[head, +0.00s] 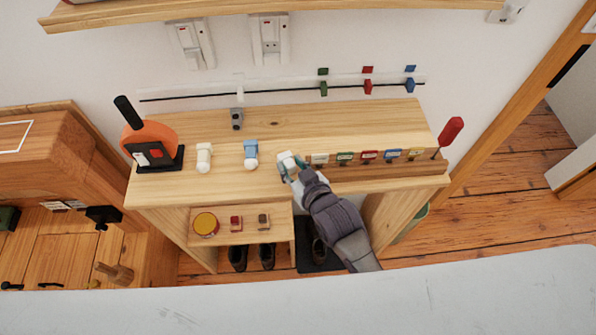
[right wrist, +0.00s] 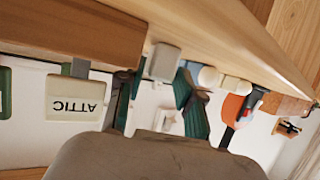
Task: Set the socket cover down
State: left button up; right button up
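The white socket cover (head: 287,161) is at the fingertips of my right gripper (head: 293,170), over the wooden bench top (head: 210,126) near its middle. In the right wrist view the small white cover (right wrist: 163,62) sits between the green-padded fingertips of the right gripper (right wrist: 160,80). The fingers look closed around it, though contact on the left side is hard to see. Whether its underside touches the wood cannot be told. My left gripper is not in view.
Left of the cover stand a blue-and-white item (head: 251,154), a white cylinder (head: 204,157) and an orange tool (head: 150,140).

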jog(key=b+v, duration=0.1)
jog(key=v, duration=1.1)
jog(key=shift+d, duration=0.1)
jog(key=s+d+f+g+h, duration=0.1)
jog(key=s+d+f+g, duration=0.15)
jog(key=f, duration=0.85)
jog(key=s+d+f+g+h, duration=0.1)
jog(key=s+d+f+g, duration=0.15)
jog(key=f, duration=0.85)
jog(key=s+d+f+g+h, duration=0.1)
jog(key=s+d+f, duration=0.15)
jog(key=f, duration=0.85)
jog(key=s+d+f+m+g+h, duration=0.1)
jog(key=s+d+f+g, duration=0.1)
jog(key=s+d+f, duration=0.2)
jog(key=s+d+f+m+g+h, duration=0.1)
jog(key=s+d+f+g, duration=0.2)
jog(key=s+f, duration=0.8)
jog(key=s+d, duration=0.2)
jog(key=s, duration=0.5)
jog(key=shift+d+f+g, duration=0.15)
jog(key=shift+d+g, duration=0.1)
jog(key=shift+g, duration=0.05)
